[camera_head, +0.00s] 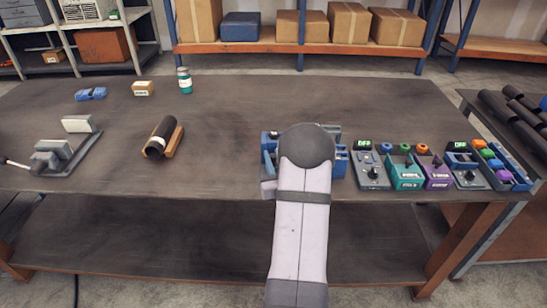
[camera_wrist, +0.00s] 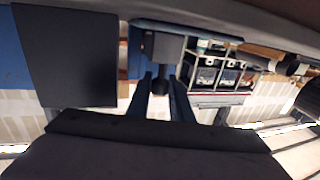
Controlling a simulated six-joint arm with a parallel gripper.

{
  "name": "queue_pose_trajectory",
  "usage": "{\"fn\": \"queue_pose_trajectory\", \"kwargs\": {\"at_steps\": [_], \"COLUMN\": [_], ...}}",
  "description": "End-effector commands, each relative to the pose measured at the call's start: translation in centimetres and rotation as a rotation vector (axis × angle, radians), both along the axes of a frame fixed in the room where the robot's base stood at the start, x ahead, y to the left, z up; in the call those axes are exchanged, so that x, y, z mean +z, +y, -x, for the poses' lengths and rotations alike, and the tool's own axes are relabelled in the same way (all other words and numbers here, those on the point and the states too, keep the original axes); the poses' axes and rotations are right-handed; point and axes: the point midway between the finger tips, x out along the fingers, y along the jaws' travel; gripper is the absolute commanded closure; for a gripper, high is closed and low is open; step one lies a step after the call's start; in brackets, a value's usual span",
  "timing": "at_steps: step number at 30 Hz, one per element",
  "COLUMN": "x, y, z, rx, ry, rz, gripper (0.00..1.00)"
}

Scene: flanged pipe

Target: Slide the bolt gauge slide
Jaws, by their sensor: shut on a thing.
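The blue-and-grey bolt gauge (camera_head: 341,160) stands near the table's front edge in the head view, right of centre. My arm covers its middle, so the slide and my gripper are hidden there. In the wrist view my gripper (camera_wrist: 161,84) has two dark fingers close together around a small dark knob. The knob sits at a dark grey block, which seems to be the bolt gauge slide (camera_wrist: 165,48). A blue part (camera_wrist: 135,55) of the gauge lies beside the block. The exact contact at the fingertips is too dark to tell.
Several coloured boxes with knobs (camera_head: 405,175) stand close on the right. A dark cylinder on a wooden cradle (camera_head: 160,140), a clamp fixture (camera_head: 60,155), a green jar (camera_head: 185,80) and a small carton (camera_head: 143,88) are on the left. The table (camera_head: 225,130) between is clear.

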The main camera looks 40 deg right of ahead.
Motion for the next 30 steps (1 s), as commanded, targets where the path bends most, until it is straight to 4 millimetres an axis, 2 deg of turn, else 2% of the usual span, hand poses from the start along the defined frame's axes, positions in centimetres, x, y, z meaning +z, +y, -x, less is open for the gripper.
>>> {"fn": "queue_pose_trajectory", "kwargs": {"at_steps": [9, 19, 20, 21, 30], "x": [-0.1, -0.2, -0.2, -0.2, -0.1], "y": [2.7, 3.0, 3.0, 3.0, 3.0], "z": [2.7, 3.0, 3.0, 3.0, 3.0], "rx": [-0.001, 0.0, 0.0, 0.001, 0.0], "ry": [0.001, 0.004, 0.005, 0.005, 0.002], "rz": [-0.001, -0.003, -0.004, -0.004, -0.001], "gripper": [1.0, 1.0, 0.76, 0.72, 0.72]}}
